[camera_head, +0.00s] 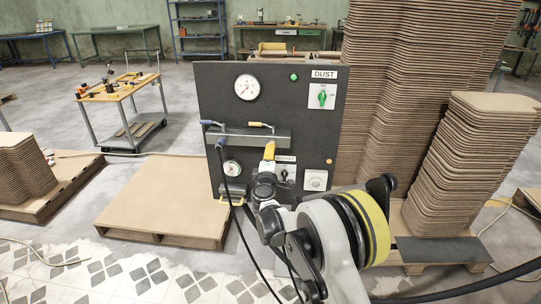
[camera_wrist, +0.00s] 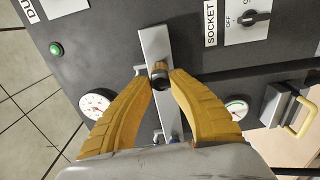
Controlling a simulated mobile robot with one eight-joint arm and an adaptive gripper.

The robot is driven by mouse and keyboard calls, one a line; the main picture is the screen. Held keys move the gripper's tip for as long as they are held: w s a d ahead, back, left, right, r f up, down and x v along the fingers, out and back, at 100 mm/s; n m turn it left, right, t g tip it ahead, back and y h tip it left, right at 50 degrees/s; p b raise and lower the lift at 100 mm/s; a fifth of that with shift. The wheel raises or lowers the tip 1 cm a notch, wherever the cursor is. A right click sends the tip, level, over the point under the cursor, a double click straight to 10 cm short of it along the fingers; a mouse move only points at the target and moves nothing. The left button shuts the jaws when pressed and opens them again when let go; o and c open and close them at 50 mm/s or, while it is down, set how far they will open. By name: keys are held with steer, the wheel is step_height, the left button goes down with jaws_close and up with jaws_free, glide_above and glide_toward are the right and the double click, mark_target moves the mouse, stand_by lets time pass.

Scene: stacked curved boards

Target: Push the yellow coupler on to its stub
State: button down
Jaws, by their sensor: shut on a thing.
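My gripper (camera_wrist: 161,78) has its two yellow fingers closed in around a small dark piece with a brownish-yellow band, which I take to be the yellow coupler (camera_wrist: 159,67). It is in front of the grey rail (camera_wrist: 151,42); the fingers hide much of it, and I cannot tell whether it is seated on its stub. In the head view my gripper (camera_head: 269,152) is just below the right part of the rail (camera_head: 245,138), and the held piece is hidden. A blue coupler (camera_head: 220,145) hangs at the rail's left end.
The dark panel (camera_head: 214,87) carries a gauge (camera_head: 247,87), a green lamp (camera_head: 294,77) and a DUST switch (camera_head: 322,96). A box with a yellow handle (camera_wrist: 303,115) juts out below. A black hose (camera_head: 228,177) hangs left of my arm. Stacked boards (camera_head: 480,145) stand right.

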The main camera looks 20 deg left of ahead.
steer(key=shift+w, duration=0.2)
steer(key=c, duration=1.2)
jaws_free()
steer(key=shift+c, duration=0.2)
steer(key=v, duration=1.2)
